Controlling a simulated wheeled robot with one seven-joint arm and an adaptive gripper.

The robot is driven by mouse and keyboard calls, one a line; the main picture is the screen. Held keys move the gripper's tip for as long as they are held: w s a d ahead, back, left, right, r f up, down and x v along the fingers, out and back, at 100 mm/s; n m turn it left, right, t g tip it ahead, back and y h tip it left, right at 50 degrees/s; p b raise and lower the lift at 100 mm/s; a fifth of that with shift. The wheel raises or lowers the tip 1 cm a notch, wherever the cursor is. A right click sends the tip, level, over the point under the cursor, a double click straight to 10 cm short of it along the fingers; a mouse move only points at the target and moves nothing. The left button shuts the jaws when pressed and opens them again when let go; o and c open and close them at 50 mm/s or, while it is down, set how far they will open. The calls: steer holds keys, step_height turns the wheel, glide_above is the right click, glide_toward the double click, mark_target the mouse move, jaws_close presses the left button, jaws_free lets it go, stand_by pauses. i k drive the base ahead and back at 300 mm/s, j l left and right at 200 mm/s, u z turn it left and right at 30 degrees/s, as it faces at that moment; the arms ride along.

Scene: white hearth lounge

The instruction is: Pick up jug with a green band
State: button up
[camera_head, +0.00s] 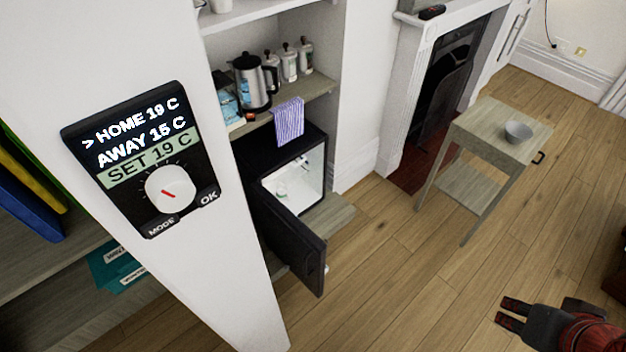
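I cannot clearly make out a jug with a green band. A small pale item with a hint of green (282,189) sits inside the open mini fridge (312,172); it is too small to tell whether it is the jug. My gripper (511,313) is at the bottom right, over the wood floor and far from the fridge. Its two dark fingers point left with a gap between them, and nothing shows between them.
The fridge's black door (290,240) hangs open towards me. A white pillar with a thermostat (145,160) blocks the left. A kettle (252,82) and canisters stand on the shelf above. A small side table (480,122) holds a grey bowl (518,132). Middle floor is clear.

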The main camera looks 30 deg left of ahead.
mark_target(284, 197)
steer(key=u, duration=1.75)
steer(key=k+l, duration=0.1)
steer(key=l, duration=0.45)
steer(key=k+l+u, duration=0.15)
steer(key=l, duration=0.35)
steer(key=i+l+u, duration=0.5)
steer(key=l, duration=0.35)
steer(key=i+l+u, duration=0.35)
steer(key=l, duration=0.4)
steer(key=i+l+u, duration=0.15)
steer(key=l, duration=0.2)
steer(key=i, duration=0.55)
